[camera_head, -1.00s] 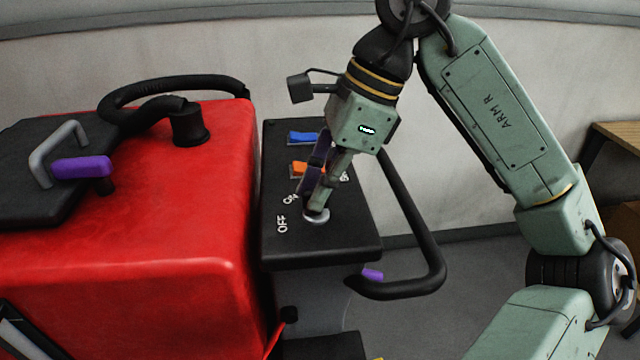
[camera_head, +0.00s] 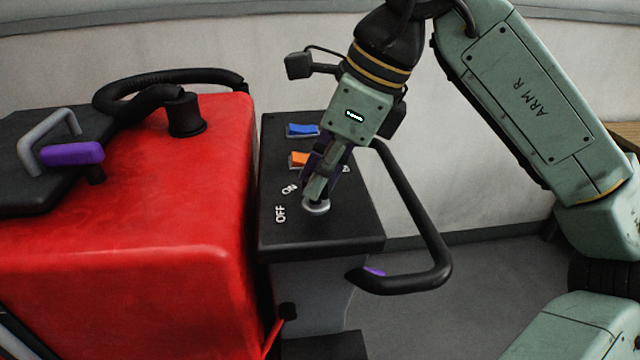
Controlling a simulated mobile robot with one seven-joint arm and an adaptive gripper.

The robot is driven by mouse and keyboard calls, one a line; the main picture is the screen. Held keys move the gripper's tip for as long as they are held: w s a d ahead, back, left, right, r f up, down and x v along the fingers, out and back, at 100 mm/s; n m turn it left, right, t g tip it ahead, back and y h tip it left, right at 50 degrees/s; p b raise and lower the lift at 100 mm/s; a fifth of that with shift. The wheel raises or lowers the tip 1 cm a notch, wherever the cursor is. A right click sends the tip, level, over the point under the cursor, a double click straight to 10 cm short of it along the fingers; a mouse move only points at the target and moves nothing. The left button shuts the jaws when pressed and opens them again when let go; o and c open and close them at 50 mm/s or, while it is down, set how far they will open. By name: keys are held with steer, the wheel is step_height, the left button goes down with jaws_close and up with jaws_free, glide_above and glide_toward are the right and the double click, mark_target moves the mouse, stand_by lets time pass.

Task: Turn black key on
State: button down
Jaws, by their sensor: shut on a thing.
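My gripper (camera_head: 317,196) points down at the silver round key switch (camera_head: 316,208) near the front of the black control panel (camera_head: 330,240). Its fingers are shut on the black key, which they hide. The white OFF label (camera_head: 280,213) is to the left of the switch, and the white ON label (camera_head: 289,188) is up and left of it. Which label the key points to cannot be told.
A blue rocker switch (camera_head: 302,130) and an orange one (camera_head: 299,160) sit farther back on the panel. A black handle bar (camera_head: 425,220) loops out on the right. The red tank (camera_head: 130,230) with a black hose (camera_head: 150,85) stands on the left.

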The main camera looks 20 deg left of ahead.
steer(key=m+t+b, duration=0.1)
steer(key=m, duration=0.1)
steer(key=m+b, duration=0.1)
steer(key=m, duration=0.1)
steer(key=shift+s+f+m+t, duration=0.1)
steer(key=shift+m+t, duration=0.2)
steer(key=shift+t, duration=0.1)
steer(key=shift+m+t+h+b, duration=0.3)
steer(key=shift+m+t+b, duration=0.4)
steer(key=shift+m, duration=0.9)
steer(key=shift+a, duration=0.1)
steer(key=c, duration=1.7)
jaws_free()
steer(key=shift+s, duration=0.1)
steer(key=shift+o, duration=0.2)
steer(key=v, duration=1.2)
steer(key=shift+a, duration=0.1)
